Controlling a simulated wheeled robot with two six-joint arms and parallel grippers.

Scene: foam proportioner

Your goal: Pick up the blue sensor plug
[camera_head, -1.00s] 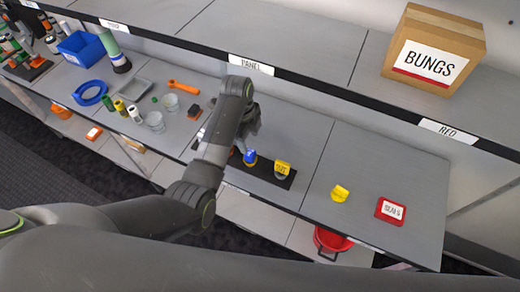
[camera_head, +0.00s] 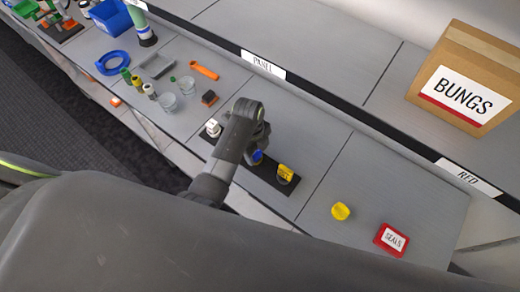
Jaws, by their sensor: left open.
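The blue sensor plug (camera_head: 257,157) stands on a black strip (camera_head: 268,178) on the grey shelf, partly hidden by my left arm and gripper. A white plug (camera_head: 213,128) stands at the strip's left end and a yellow plug (camera_head: 286,173) with a dark label at its right end. My left gripper (camera_head: 259,147) is open, right at the blue plug. Its fingertips are mostly hidden by my wrist, so I cannot tell whether they touch or surround the plug. My right gripper is not in view.
A yellow piece (camera_head: 340,211) and a red SEALS box (camera_head: 391,240) lie to the right. Small cups (camera_head: 168,103), an orange tool (camera_head: 204,71) and a blue ring (camera_head: 113,63) lie to the left. The raised shelf with the BUNGS box (camera_head: 463,85) runs behind.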

